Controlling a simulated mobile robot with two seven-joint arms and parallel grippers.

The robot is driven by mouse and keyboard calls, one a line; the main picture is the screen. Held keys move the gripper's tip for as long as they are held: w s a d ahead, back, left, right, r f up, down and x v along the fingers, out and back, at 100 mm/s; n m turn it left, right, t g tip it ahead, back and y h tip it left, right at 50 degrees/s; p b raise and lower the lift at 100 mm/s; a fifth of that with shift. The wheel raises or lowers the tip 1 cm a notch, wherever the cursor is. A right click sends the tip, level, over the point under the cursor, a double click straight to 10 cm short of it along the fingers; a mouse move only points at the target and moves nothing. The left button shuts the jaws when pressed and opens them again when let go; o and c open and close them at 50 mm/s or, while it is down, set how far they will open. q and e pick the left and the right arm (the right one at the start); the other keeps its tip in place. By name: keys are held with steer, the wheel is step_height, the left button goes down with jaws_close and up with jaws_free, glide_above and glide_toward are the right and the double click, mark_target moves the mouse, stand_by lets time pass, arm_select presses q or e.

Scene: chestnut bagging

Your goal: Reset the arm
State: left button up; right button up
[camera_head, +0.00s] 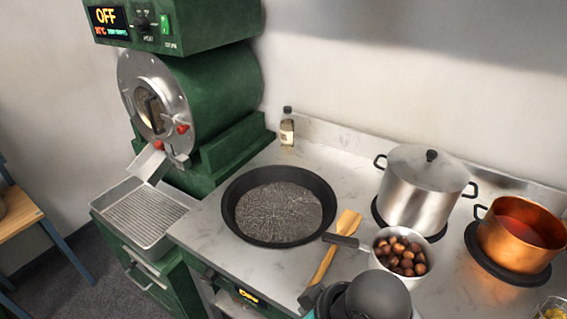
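A dark grey, rounded part of one of my arms (378,296) shows at the bottom edge, right of centre, in front of the saucepan. A small black piece (311,297) juts out on its left side, by the lower end of the wooden spatula handle, and looks like part of my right gripper. I cannot tell whether it is open or shut, or whether it touches the spatula. My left gripper is not in view.
The counter holds a black pan (279,207), wooden spatula (324,262), saucepan of chestnuts (382,262), lidded steel pot (420,190), copper pot (519,235) and small bottle (287,130). A green roaster (215,95) with a metal tray (117,207) stands left.

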steer(key=s+d+f+m+h, duration=0.45)
steer(key=s+d+m, duration=0.35)
steer(key=d, duration=0.6)
step_height(320, 180, down, 24)
steer(key=s+n+b, duration=0.1)
steer(key=s+b, duration=0.1)
arm_select(q)
steer(key=shift+w+f+b, duration=0.15)
steer(key=shift+f+b, duration=0.45)
steer(key=shift+f, duration=0.5)
steer(key=shift+w+f+b, duration=0.1)
steer(key=shift+f+b, duration=0.45)
steer(key=shift+f, duration=0.5)
arm_select(e)
steer(key=s+d+f+g, duration=0.2)
steer(key=s+f, duration=1.3)
steer(key=f, duration=0.2)
steer(key=shift+s+d+n, duration=0.3)
steer(key=shift+s, duration=0.1)
arm_select(q)
steer(key=shift+c, duration=0.2)
arm_select(e)
steer(key=shift+c, duration=0.3)
